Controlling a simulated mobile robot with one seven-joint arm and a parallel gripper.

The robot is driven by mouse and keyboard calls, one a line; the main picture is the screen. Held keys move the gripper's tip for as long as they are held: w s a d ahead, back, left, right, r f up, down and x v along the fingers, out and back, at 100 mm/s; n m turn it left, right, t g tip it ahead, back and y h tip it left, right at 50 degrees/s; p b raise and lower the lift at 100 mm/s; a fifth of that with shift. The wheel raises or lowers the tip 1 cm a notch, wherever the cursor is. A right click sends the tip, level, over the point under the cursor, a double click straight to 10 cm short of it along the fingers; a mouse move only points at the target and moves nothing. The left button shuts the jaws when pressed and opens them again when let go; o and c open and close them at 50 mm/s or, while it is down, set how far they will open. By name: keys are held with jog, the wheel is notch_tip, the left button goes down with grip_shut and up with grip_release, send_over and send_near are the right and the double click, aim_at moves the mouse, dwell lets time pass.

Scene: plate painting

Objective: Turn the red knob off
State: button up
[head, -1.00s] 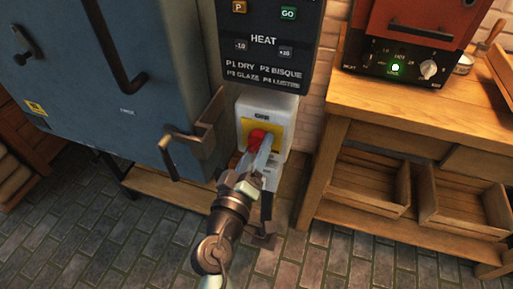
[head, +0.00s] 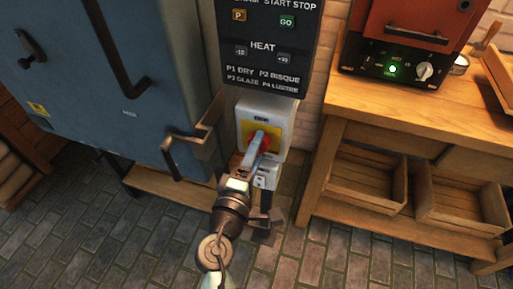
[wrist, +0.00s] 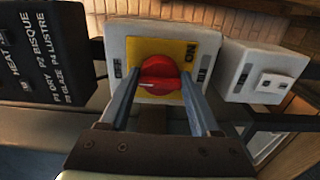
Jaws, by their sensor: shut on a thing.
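The red knob (head: 266,143) sits on a yellow plate (head: 275,131) on a white switch box (head: 245,112), below the black control panel. In the wrist view the knob (wrist: 160,72) is between my two grey fingers, and its pale mark points left. An "ON" label shows on the yellow plate (wrist: 188,47), up and right of the knob. My gripper (head: 262,140) is shut on the knob, a finger on either side. In the head view my fingers hide part of the knob.
A blue-grey kiln (head: 150,90) with a protruding latch handle (head: 185,140) stands close left of the switch. A wooden bench (head: 420,110) with a red oven (head: 405,35) is at right. A smaller white box (wrist: 250,70) is beside the switch box.

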dwell(0.5)
jog(key=o, duration=1.3)
jog(key=shift+o, duration=0.2)
jog(key=shift+s, duration=0.1)
jog(key=b+v, duration=0.1)
jog(key=v, duration=1.2)
